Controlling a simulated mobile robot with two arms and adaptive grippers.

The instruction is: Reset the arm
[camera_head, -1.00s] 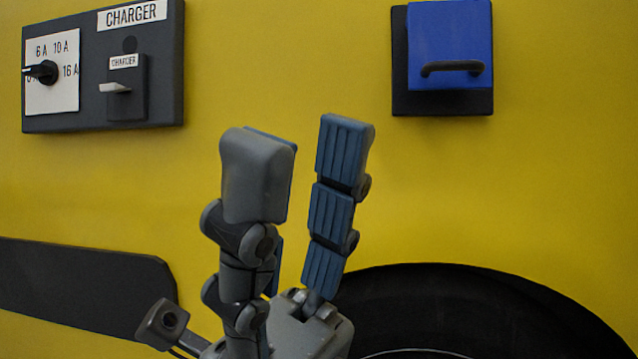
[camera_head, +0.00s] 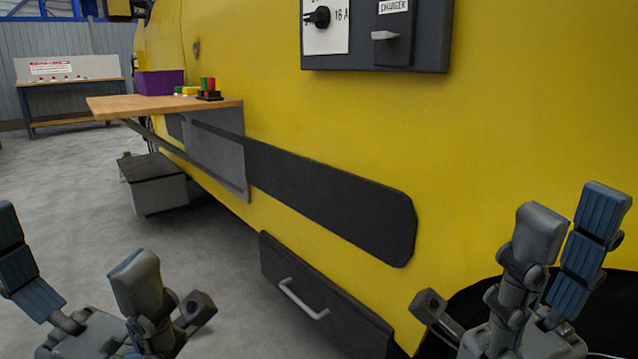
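My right gripper (camera_head: 567,232) is at the lower right, in front of the yellow vehicle side. Its fingers point up and stand apart with nothing between them. My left gripper (camera_head: 75,268) is at the lower left over the grey floor. Its fingers are spread wide and hold nothing. Its lower part is cut off by the picture edge. Both grippers are clear of the vehicle's fittings as far as I can see.
The charger panel (camera_head: 427,52) is on the yellow wall (camera_head: 510,120) at the top. A wooden shelf (camera_head: 140,106) juts out at the left, bearing a purple bin (camera_head: 160,84) and small coloured items. Below are a grey box (camera_head: 155,190) and a drawer with a handle (camera_head: 303,300). Open floor lies left.

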